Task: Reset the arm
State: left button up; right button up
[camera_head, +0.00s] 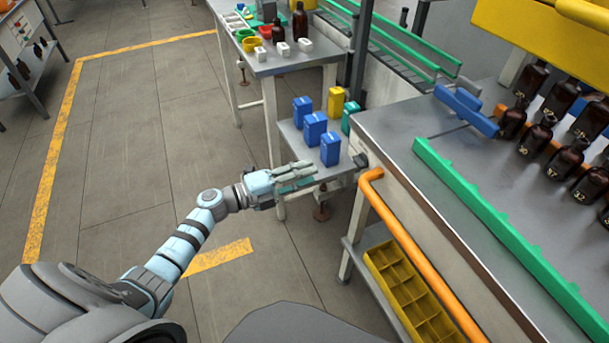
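My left arm reaches in from the lower left, and its gripper (311,173) points right, beside the front edge of the small side table (292,140). Its two fingers show a gap between them, and I see nothing held there. The blue boxes (330,149) on that table stand just beyond the fingers, apart from them as far as I can tell. My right gripper is not in view.
A workbench (400,130) with an orange rail (415,250) and several amber bottles (566,160) fills the right. A yellow divided bin (408,295) sits below it. A far table (290,62) holds bottles and bins.

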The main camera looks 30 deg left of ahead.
pick_arm(q)
jog(key=w+a+f+n+t+y, duration=0.3)
jog(key=a+f+n+y, duration=0.3)
jog(key=a+n+y, duration=0.3)
jog(key=s+a+f+n+g+y, duration=0.35)
jog(key=s+f+n, duration=0.35)
jog(key=f, duration=0.5)
jog(key=s+a+f+n+g+y, duration=0.2)
jog(key=s+f+n+g, duration=0.25)
jog(key=s+f, duration=0.55)
jog(key=s+d+f+n+g, duration=0.1)
jog(key=s+d+f, duration=0.3)
jog(key=s, duration=0.6)
jog(key=s+d+f+n+g+h, duration=0.1)
jog(key=s+d+f+g, duration=0.3)
jog(key=s, duration=0.7)
jog(key=s+d+f+n+g+h, duration=0.1)
jog(key=s+d+f+n+g, duration=0.1)
jog(key=s+f, duration=0.5)
jog(key=s+d+n, duration=0.1)
jog(key=s+d, duration=0.1)
jog(key=s, duration=0.2)
jog(key=shift+f+g, duration=0.15)
jog(key=shift+g, duration=0.15)
